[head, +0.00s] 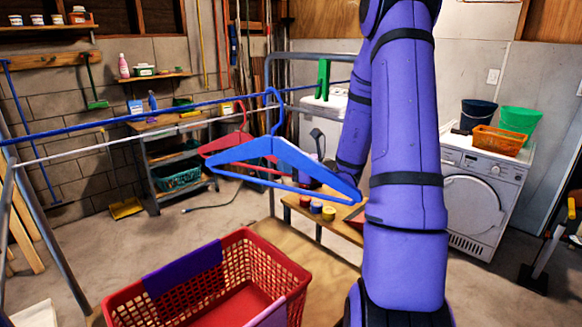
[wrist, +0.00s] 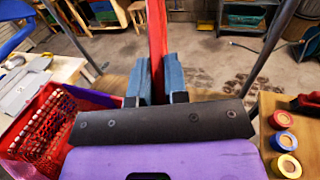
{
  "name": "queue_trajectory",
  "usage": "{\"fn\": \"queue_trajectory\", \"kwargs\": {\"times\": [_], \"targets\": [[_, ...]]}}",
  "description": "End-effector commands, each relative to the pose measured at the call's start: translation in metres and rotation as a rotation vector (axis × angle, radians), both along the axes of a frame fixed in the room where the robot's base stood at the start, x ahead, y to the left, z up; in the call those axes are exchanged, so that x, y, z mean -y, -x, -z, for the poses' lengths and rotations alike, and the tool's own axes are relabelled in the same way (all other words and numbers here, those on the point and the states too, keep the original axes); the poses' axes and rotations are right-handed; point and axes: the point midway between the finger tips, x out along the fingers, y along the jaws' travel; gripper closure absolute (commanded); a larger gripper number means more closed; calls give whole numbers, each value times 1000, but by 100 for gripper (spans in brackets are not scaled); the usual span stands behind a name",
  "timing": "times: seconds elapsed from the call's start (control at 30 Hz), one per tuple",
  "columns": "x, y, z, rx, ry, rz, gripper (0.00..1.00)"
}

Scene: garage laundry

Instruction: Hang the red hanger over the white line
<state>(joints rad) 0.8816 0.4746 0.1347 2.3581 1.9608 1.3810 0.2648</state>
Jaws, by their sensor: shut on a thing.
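My gripper (wrist: 154,84) is shut on the red hanger (wrist: 157,38), which stands as a narrow red strip between the two fingers in the wrist view. In the head view the red hanger (head: 219,143) shows behind the blue hanger, with its hook up. The white line (head: 100,147) runs from the left towards that hook. I cannot tell whether the hook is over it or only near it. The blue hanger (head: 268,149) hangs on the nearer blue line (head: 130,118) and hides much of the red hanger. My fingers are hidden in the head view.
A red basket (head: 128,301) with purple cloth stands below the lines. Several tape rolls (head: 316,207) lie on a wooden surface at its right. A metal post (head: 271,170) stands close by. A washing machine (head: 476,200) is at the right, and a shelf cart (head: 165,160) at the back.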

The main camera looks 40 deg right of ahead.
Motion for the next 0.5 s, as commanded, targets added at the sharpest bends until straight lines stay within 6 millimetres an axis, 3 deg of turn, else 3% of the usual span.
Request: {"fn": "queue_trajectory", "kwargs": {"times": [0.5], "targets": [[-2,-36,0,0,0,-3,100]]}}
